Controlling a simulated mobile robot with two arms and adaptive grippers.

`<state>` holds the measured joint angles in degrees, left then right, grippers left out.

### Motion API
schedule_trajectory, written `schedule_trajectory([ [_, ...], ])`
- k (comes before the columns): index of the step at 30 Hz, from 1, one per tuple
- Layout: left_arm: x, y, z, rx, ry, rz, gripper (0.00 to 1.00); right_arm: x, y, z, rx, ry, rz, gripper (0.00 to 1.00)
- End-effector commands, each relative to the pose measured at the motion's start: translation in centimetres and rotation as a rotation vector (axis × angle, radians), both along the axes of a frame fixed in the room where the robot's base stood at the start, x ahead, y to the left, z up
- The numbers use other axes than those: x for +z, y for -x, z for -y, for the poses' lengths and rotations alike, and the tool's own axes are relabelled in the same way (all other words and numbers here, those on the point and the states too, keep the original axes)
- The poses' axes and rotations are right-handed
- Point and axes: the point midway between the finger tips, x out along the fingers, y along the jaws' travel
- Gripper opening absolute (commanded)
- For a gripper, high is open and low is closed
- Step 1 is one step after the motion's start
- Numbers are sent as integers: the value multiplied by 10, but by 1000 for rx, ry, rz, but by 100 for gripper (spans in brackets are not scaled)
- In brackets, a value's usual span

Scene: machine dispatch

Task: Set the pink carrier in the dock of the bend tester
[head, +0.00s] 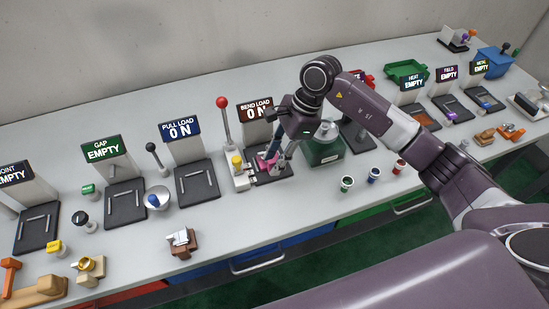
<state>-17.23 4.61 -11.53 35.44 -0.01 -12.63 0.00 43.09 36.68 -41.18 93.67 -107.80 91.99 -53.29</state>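The bend tester (256,108) stands at the middle of the bench, its dark sign reading BEND LOAD 0 N. The pink carrier (264,164) is low at the tester's dark dock (286,171), partly hidden by my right gripper's fingers. I cannot tell whether it is fully seated. My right gripper (276,160) reaches down over the dock with its fingertips at the carrier. The fingers look apart, but whether they grip the carrier is too small to tell. My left gripper is not in view.
A red-knobbed lever (224,104) and a yellow-topped block (238,164) stand left of the dock. A green box (325,150) stands close on the right. Several small cups, including a green one (346,184), stand near the front edge. Bare bench lies in front of the dock.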

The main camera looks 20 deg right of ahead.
Motion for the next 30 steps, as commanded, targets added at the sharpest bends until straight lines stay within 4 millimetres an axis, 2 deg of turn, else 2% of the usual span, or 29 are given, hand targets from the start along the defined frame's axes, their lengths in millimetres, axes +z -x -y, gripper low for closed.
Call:
schedule_trajectory([
  [5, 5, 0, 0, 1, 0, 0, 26, 5, 0, 0, 0, 0, 0, 29],
  [7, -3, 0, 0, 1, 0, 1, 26, 9, -2, 4, -1, 0, 4, 29],
  [21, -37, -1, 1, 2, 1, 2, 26, 95, -2, 40, -2, 1, 4, 29],
  [24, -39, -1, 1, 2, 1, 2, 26, 106, -2, 44, -2, 1, 2, 29],
  [30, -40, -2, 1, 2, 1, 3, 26, 114, -1, 46, -1, 0, 0, 29],
])
